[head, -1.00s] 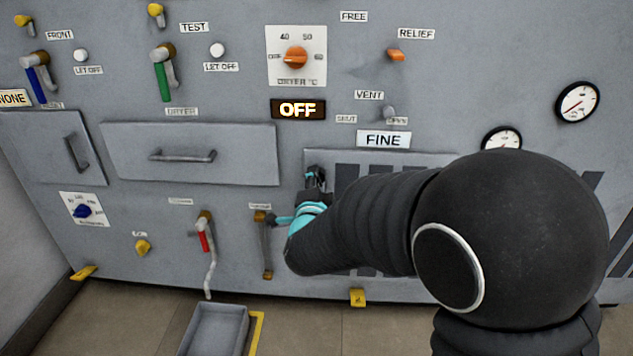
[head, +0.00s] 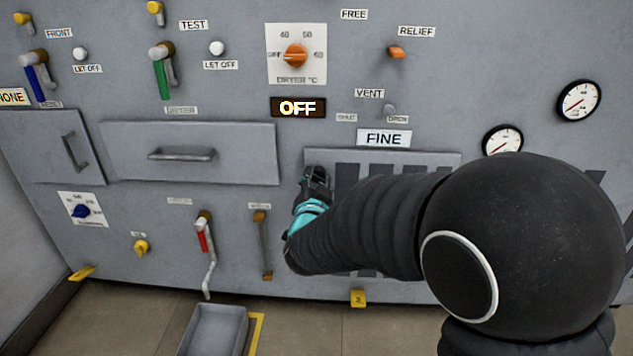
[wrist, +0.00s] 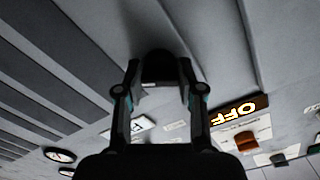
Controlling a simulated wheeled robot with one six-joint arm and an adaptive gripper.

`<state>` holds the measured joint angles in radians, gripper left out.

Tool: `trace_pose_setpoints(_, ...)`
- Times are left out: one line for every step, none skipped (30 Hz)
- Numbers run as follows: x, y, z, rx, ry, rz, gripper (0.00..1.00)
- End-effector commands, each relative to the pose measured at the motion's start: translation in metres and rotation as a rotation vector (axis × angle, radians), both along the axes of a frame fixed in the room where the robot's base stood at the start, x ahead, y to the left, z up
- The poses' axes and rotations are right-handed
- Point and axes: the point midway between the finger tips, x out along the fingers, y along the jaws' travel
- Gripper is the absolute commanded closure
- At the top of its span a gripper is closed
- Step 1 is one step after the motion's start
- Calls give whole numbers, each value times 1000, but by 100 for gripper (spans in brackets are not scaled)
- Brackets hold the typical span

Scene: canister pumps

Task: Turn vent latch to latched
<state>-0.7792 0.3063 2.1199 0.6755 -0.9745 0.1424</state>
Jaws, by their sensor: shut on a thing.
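My gripper (head: 317,176) is at the upper left corner of the slatted vent panel (head: 400,158) in the head view. In the wrist view its two fingers (wrist: 159,75) are shut on a dark, rounded piece, which I take to be the vent latch (wrist: 158,58). The latch is mostly in shadow, and its turn angle is not clear. In the head view my gripper and forearm hide the latch and much of the panel. The dark slats also show in the wrist view (wrist: 60,55).
A drawer front with a bar handle (head: 181,154) is left of my gripper. A lit OFF sign (head: 298,108) and an orange dryer dial (head: 295,55) are above. A brown-topped lever (head: 263,245) and a red-handled tap (head: 202,237) are below left. Gauges (head: 502,141) are right.

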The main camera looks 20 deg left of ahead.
Motion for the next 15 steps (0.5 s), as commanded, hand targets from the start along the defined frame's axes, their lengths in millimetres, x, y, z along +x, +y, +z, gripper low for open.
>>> trace_pose_setpoints(0, 0, 1, -41, -11, 0, 97)
trace_pose_setpoints(0, 0, 1, -69, -17, 1, 97)
trace_pose_setpoints(0, 0, 1, -106, -26, 1, 97)
trace_pose_setpoints(0, 0, 1, -133, -32, 1, 97)
trace_pose_setpoints(0, 0, 1, -159, -39, 1, 97)
trace_pose_setpoints(0, 0, 1, -194, -47, 1, 97)
trace_pose_setpoints(0, 0, 1, -220, -53, 1, 97)
trace_pose_setpoints(0, 0, 1, -244, -59, 1, 97)
trace_pose_setpoints(0, 0, 1, -276, -67, 1, 97)
trace_pose_setpoints(0, 0, 1, -300, -73, 1, 97)
trace_pose_setpoints(0, 0, 1, -323, -78, 1, 97)
trace_pose_setpoints(0, 0, 1, -351, -85, 1, 97)
trace_pose_setpoints(0, 0, 2, -370, -90, 2, 97)
trace_pose_setpoints(0, 0, 2, -391, -95, 2, 97)
trace_pose_setpoints(0, 0, 2, -414, -100, 2, 97)
